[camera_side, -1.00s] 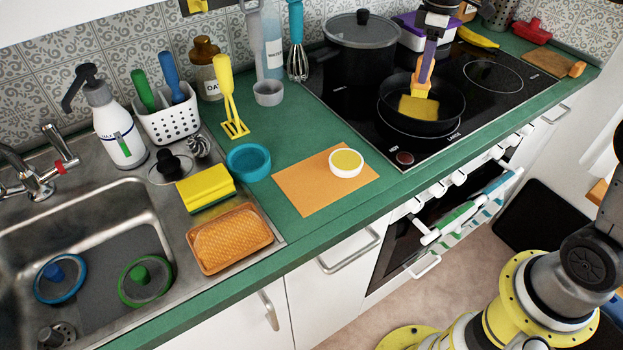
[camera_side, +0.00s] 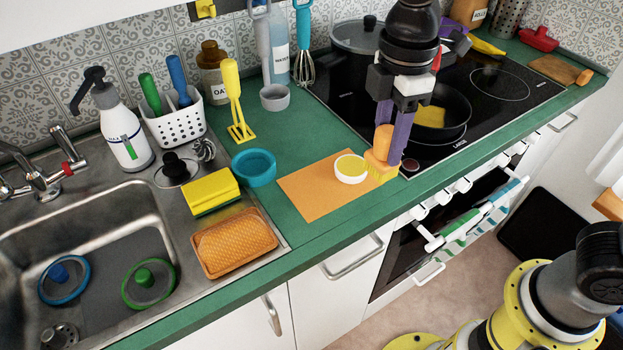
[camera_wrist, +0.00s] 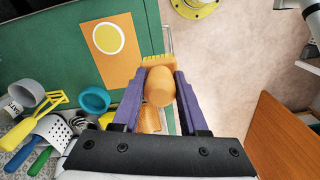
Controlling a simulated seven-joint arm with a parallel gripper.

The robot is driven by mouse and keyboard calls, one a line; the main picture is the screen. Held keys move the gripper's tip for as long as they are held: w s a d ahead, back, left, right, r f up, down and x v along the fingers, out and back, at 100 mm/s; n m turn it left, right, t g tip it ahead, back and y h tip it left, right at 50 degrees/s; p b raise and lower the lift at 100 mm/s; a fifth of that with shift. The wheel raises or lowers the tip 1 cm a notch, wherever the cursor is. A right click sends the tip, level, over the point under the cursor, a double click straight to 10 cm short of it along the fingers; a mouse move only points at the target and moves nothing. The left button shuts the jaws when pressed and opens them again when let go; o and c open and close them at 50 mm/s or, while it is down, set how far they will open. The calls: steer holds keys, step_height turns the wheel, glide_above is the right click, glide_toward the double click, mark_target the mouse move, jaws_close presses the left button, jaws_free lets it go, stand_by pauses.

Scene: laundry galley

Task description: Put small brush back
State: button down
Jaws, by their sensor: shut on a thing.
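The small brush (camera_side: 384,143) has an orange handle and yellow bristles. My gripper (camera_side: 389,160) has purple fingers and is shut on its handle, with the bristles pointing down. The brush is beside the white bowl (camera_side: 350,179) with yellow contents, at the right end of the orange mat (camera_side: 311,194). In the wrist view the brush (camera_wrist: 159,86) sits between the fingertips (camera_wrist: 159,78), near the counter's front edge. I cannot tell whether the bristles touch the counter or the bowl.
The frying pan (camera_side: 455,112) on the hob holds a yellow slab (camera_side: 431,117). A teal bowl (camera_side: 254,167), yellow sponge (camera_side: 211,192), orange tray (camera_side: 234,245) and white caddy (camera_side: 178,124) stand left of the mat. Green counter (camera_side: 310,130) is bare behind the mat.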

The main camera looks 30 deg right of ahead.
steer(key=shift+w+a+f, duration=1)
steer(key=shift+w+f, duration=0.85)
steer(key=shift+f, duration=0.2)
steer(key=shift+w+a+f, duration=1)
steer(key=shift+w+f, duration=0.8)
steer(key=shift+f, duration=0.3)
steer(key=shift+w+a+f, duration=1)
steer(key=shift+w+f, duration=0.85)
steer(key=shift+f, duration=0.2)
steer(key=shift+f, duration=0.15)
steer(key=shift+c, duration=2.2)
jaws_free()
